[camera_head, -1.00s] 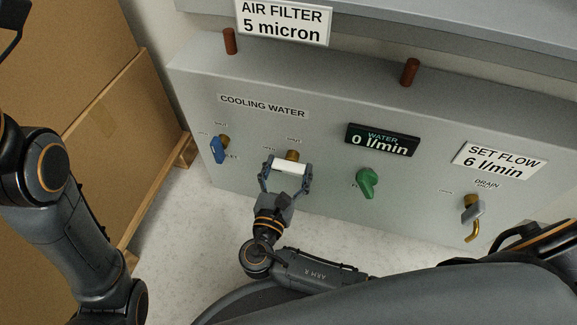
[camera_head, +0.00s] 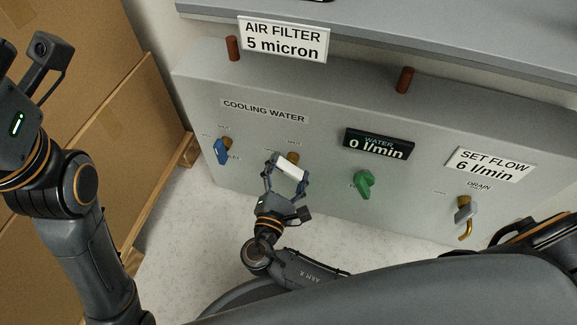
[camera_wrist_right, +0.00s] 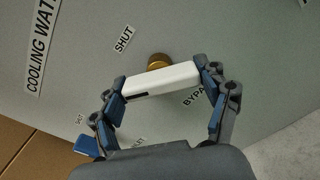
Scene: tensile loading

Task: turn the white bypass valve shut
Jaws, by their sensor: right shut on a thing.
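The white bypass valve handle (camera_head: 290,169) is on the grey panel under the cooling water label, in front of its brass stem. In the head view it slopes down to the right. My right gripper (camera_head: 286,179) is shut on it, with a finger at each end. In the right wrist view the white handle (camera_wrist_right: 165,81) lies between the two fingers of the right gripper (camera_wrist_right: 164,92). A "SHUT" label (camera_wrist_right: 124,39) is to the upper left of the handle, and a partly covered bypass label (camera_wrist_right: 194,97) is below it. My left gripper is out of view.
A blue valve handle (camera_head: 221,151) is just left of the white one. A green knob (camera_head: 363,184) and a grey drain valve (camera_head: 464,213) are to the right. The water display (camera_head: 378,143) reads 0 l/min. Cardboard boxes (camera_head: 90,90) stand at the left.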

